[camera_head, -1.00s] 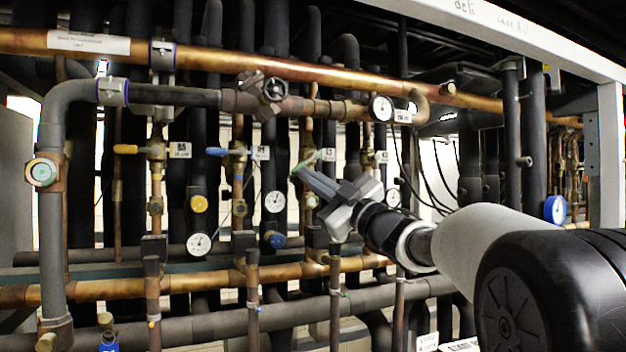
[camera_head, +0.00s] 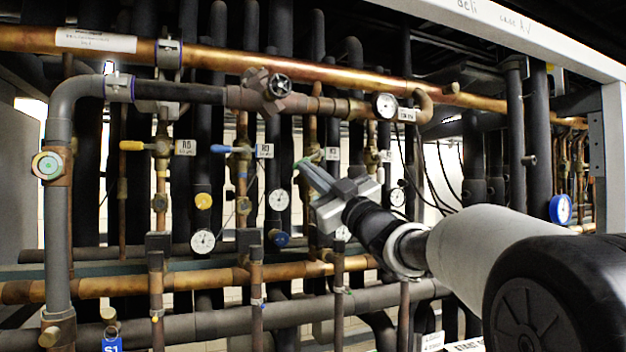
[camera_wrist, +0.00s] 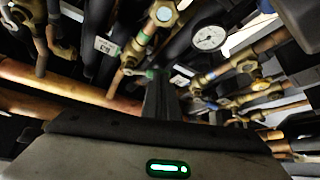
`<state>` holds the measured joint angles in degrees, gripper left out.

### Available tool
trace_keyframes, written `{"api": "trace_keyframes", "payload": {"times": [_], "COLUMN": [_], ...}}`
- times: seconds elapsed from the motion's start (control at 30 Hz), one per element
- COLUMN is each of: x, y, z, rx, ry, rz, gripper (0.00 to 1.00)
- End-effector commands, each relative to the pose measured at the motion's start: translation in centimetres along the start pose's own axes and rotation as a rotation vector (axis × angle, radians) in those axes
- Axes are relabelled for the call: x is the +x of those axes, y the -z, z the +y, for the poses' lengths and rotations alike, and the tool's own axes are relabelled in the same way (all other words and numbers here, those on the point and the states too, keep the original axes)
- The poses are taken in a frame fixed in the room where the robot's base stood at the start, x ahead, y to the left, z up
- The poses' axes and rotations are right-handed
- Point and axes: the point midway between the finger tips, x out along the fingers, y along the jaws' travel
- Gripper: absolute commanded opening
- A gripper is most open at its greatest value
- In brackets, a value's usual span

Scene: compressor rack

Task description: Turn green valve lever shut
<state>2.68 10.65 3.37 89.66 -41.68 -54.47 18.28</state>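The green valve lever (camera_head: 309,159) is on a thin vertical copper pipe in the middle of the rack, beside a small white tag. It also shows in the wrist view as a small green strip (camera_wrist: 138,72) just beyond my fingertips. My gripper (camera_head: 302,167) reaches in from the right, with its fingertips at the lever. In the wrist view my gripper's dark fingers (camera_wrist: 158,80) stand close together and look shut. They partly cover the valve behind them. Whether the fingertips touch the lever or pinch it is not clear.
A dial gauge (camera_head: 385,106) hangs above right. A thick copper pipe (camera_head: 230,62) crosses above, and insulated pipes stand close behind.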

Motion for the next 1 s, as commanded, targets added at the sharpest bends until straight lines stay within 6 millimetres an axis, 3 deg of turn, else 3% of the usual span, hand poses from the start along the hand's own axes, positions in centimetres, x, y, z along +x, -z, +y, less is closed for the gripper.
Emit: {"api": "trace_keyframes", "payload": {"times": [0.47,1.0], "x": [1.0,1.6], "y": [1.8,2.5], "z": [-0.7,-0.5], "rx": [0.281,0.284], "ry": [-0.185,-0.190], "rz": [0.006,0.004], "gripper": [0.00,0.00]}}
